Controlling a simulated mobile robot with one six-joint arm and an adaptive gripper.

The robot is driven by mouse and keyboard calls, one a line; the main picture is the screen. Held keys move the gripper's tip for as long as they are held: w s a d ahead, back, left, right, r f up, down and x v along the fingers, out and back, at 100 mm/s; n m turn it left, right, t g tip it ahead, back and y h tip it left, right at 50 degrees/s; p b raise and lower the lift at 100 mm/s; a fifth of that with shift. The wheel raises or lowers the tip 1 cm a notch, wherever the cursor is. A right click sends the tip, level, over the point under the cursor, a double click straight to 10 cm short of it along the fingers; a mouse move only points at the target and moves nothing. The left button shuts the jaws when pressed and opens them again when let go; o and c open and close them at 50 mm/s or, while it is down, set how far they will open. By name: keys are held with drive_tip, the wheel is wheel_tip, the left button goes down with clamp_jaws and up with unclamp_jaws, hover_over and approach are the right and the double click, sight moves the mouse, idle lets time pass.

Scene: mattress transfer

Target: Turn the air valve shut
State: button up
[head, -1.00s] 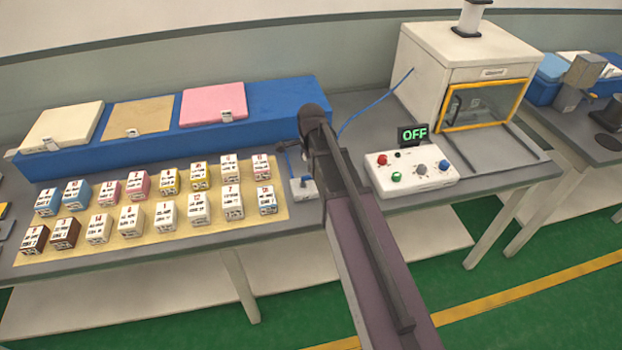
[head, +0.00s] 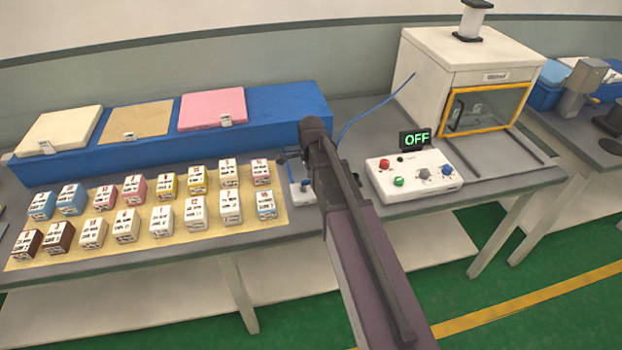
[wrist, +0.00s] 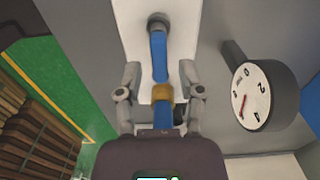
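The air valve shows in the wrist view as a blue lever (wrist: 159,55) with a brass-coloured part (wrist: 163,92) near my gripper, on a white block (wrist: 180,20). My gripper (wrist: 160,74) is open, one grey finger on each side of the blue lever, with visible gaps on both sides. A round pressure gauge (wrist: 253,96) with a red needle is to the right of the lever. In the head view my arm hides the gripper and most of the valve; only part of its white base (head: 303,195) shows.
A white control box (head: 415,175) with coloured buttons and an OFF display (head: 416,139) stands right of my arm. Several small boxes lie on a tan mat (head: 282,213) to the left. A white cabinet (head: 425,75) stands behind. A blue hose (head: 372,112) runs towards it.

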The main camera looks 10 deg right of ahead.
clamp_jaws()
drive_tip(key=shift+n, duration=0.3)
drive_tip(key=n, duration=0.1)
drive_tip(key=w+n, duration=0.1)
drive_tip(key=n, duration=0.1)
drive_tip(key=shift+a, duration=0.1)
drive_tip(key=n, duration=0.3)
drive_tip(key=shift+w+a+n, duration=0.15)
drive_tip(key=shift+w+n, duration=0.15)
drive_tip(key=n, duration=0.3)
drive_tip(key=a+n, duration=0.1)
drive_tip(key=n, duration=0.1)
drive_tip(key=shift+w+n, duration=0.3)
drive_tip(key=shift+w, duration=0.05)
drive_tip(key=n, duration=0.2)
drive_tip(key=a+n, duration=0.1)
drive_tip(key=n, duration=0.2)
drive_tip(key=shift+w+a, duration=0.1)
